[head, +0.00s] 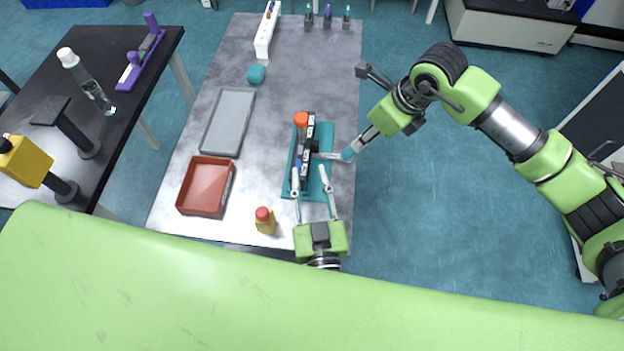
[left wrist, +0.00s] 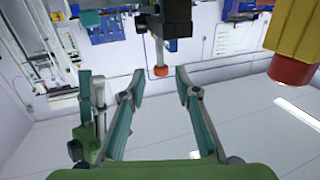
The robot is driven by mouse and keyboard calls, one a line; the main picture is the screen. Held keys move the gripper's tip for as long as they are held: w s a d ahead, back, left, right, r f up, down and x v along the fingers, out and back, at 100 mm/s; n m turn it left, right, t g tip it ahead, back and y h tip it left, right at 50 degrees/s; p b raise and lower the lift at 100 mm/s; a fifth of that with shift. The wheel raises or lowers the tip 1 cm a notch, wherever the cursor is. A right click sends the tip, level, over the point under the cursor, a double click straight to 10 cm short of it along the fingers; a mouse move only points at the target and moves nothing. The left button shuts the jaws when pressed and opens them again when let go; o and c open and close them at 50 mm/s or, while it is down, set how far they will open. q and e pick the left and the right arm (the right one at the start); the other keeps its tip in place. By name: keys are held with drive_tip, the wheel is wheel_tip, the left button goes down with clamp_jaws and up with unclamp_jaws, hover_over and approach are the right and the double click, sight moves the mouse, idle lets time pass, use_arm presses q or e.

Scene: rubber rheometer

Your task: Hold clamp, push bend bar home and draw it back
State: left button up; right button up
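A black and white bench device (head: 308,150) stands on a teal mat (head: 324,188), with an orange-red knob (head: 301,119) at its far end and a small blue part near its left side. I cannot tell clamp from bend bar at this size. My left gripper (head: 310,180) is open at the device's near end, one finger close to its left side. The left wrist view, upside down, shows its spread fingers (left wrist: 158,90) with nothing between them; beyond is a black block (left wrist: 172,18) with a red-tipped rod (left wrist: 160,68). My right gripper (head: 332,155) reaches the device's right side; contact and opening are unclear.
A yellow bottle with a red cap (head: 265,222) stands left of my left gripper; it also shows in the left wrist view (left wrist: 292,55). Bare table surrounds the teal block.

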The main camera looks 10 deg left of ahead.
sight(302, 134)
use_arm(q)
drive_tip(key=x, duration=1.3)
drive_tip(key=shift+w, duration=0.1)
drive_tip(key=shift+c, duration=0.3)
clamp_jaws()
use_arm(e)
clamp_jaws()
use_arm(q)
drive_tip(key=shift+d, duration=0.1)
use_arm(e)
drive_tip(key=d+f+n+y, duration=0.2)
drive_tip(key=d+n+y, duration=0.2)
drive_tip(key=d, duration=0.8)
drive_tip(key=shift+s+g+y, duration=0.3)
drive_tip(key=shift+s+y, duration=0.05)
drive_tip(key=shift+y, duration=0.35)
drive_tip(key=shift+a+f, duration=0.1)
